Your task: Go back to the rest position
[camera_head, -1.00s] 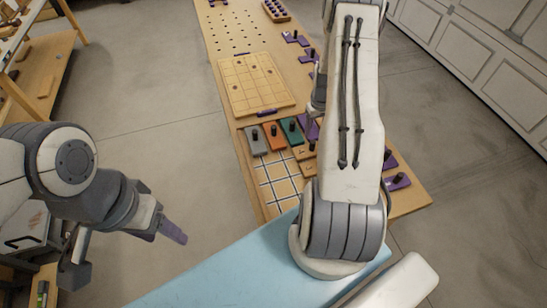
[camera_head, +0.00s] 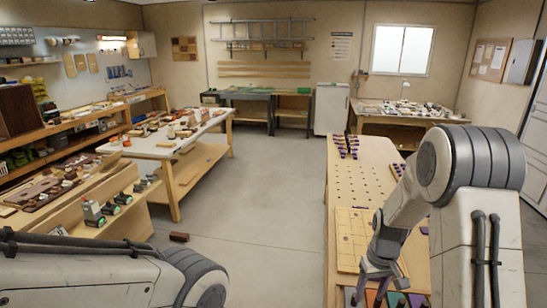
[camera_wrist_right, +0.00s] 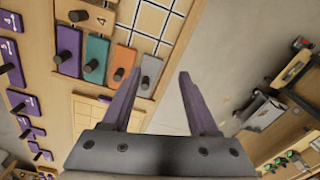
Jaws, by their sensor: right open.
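My right gripper (camera_head: 374,288) hangs over the near part of the long wooden bench (camera_head: 345,160) in the head view. In the right wrist view its fingers (camera_wrist_right: 160,75) are apart with nothing between them. Beyond the fingers lie knobbed tiles in a row: grey (camera_wrist_right: 151,70), orange (camera_wrist_right: 123,62), teal (camera_wrist_right: 97,52) and purple (camera_wrist_right: 70,45). I cannot tell the height of the gripper above them. My left arm (camera_head: 90,275) crosses the bottom left of the head view; its gripper is out of frame.
A pale grid board (camera_head: 350,240) lies on the bench beside my right arm. A white-topped table (camera_head: 165,145) and shelves with many items stand to the left. Open grey floor (camera_head: 265,190) lies between table and bench.

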